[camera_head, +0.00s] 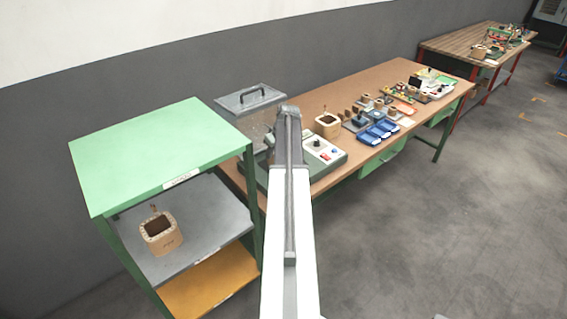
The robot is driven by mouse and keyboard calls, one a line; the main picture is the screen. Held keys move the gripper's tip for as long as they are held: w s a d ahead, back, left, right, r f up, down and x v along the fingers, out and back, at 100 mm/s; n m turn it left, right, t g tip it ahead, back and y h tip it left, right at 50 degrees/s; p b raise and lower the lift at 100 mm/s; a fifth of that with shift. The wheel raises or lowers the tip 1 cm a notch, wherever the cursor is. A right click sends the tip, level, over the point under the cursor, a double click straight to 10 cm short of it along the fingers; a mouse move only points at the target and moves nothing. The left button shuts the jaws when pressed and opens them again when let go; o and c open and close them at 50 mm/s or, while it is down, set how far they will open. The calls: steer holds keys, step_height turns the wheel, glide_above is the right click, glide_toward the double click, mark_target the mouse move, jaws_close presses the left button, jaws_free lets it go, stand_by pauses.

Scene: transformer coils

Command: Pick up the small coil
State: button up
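A tan, square coil-like block with a dark hollow centre (160,231) stands on the grey middle shelf of the green rack. A similar tan block (327,125) stands on the brown workbench, just right of my arm. Several smaller tan and dark coil-like pieces (365,99) stand farther along the bench, near blue trays. I cannot tell which of these is the small coil. My arm rises from the bottom centre in front of the bench. Its fingers do not show, and nothing held is visible.
The green-topped rack (160,150) stands at left, with grey and orange shelves below. A grey-lidded box with a handle (250,97) and a grey-green device with knobs (322,153) sit on the workbench (345,87). Another bench (460,42) stands far right. Grey floor (450,220) is clear at right.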

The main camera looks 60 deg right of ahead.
steer(key=shift+f, duration=0.15)
jaws_close()
stand_by(1.3)
